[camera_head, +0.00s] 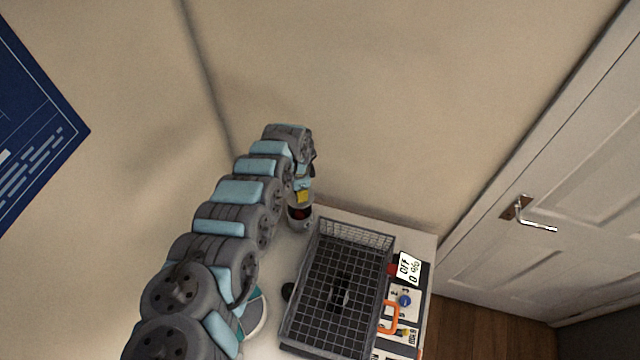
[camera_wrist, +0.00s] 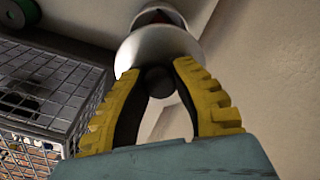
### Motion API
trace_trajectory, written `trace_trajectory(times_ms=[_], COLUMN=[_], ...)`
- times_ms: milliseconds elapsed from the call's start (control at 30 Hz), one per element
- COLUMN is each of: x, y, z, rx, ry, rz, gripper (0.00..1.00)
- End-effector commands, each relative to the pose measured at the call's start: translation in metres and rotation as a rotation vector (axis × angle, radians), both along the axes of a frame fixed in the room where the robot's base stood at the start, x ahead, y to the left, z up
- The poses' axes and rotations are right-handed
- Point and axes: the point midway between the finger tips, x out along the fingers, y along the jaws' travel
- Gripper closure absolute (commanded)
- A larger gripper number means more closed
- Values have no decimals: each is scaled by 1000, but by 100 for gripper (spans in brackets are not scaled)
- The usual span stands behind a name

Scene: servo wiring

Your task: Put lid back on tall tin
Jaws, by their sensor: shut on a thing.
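My gripper (camera_wrist: 158,95) has its yellow fingers closed on the dark round knob (camera_wrist: 158,80) of the pale lid (camera_wrist: 128,58) in the wrist view. Just beyond the lid is a pale round thing with a dark and red part (camera_wrist: 160,15), likely the tall tin. In the head view my gripper (camera_head: 303,190) is directly above the tin (camera_head: 300,214), a pale cylinder with a dark red band near the back of the table. The lid is close to the tin's top; I cannot tell whether they touch.
A grey wire basket (camera_head: 383,290) stands right of the tin and also shows in the wrist view (camera_wrist: 60,95). A green spool (camera_wrist: 18,12) is at upper left. The wall is close behind.

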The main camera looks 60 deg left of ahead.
Motion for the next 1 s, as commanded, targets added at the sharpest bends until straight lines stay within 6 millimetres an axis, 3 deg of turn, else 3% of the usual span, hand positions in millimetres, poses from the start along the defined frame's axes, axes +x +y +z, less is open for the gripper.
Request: trace_trajectory(times_ms=[367, 1000], x=[-8, -7], y=[2, 2], z=[-15, -60], rx=[-2, -1], ry=[2, 3], rz=[-6, -5], gripper=[100, 100])
